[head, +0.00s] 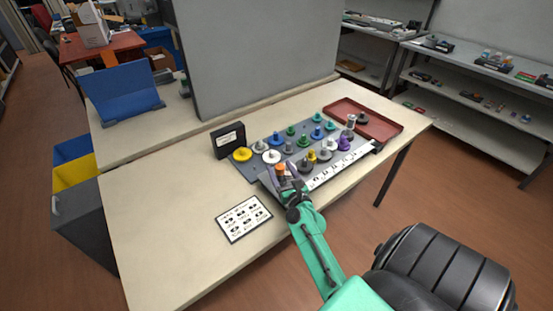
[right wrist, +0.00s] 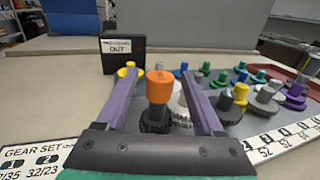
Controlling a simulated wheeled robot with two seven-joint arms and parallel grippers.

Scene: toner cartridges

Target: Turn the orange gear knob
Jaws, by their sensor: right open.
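The orange gear knob (right wrist: 160,86) stands upright on a dark toothed gear (right wrist: 155,120) in the right wrist view. In the head view the orange knob (head: 280,169) is at the near edge of the grey gear board (head: 244,169). My right gripper (right wrist: 154,83) is open, with one purple finger on each side of the orange knob. Gaps show between the fingers and the knob. In the head view my right gripper (head: 284,172) reaches the knob from the near side and partly hides the gear below it. My left gripper is not in view.
Several coloured gears with knobs, such as a yellow one (head: 242,154) and a purple one (head: 344,143), stand close behind and to the right. A black box (head: 228,140) stands left of the board. A red tray (head: 388,124) lies at the right, a printed card (head: 243,218) in front.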

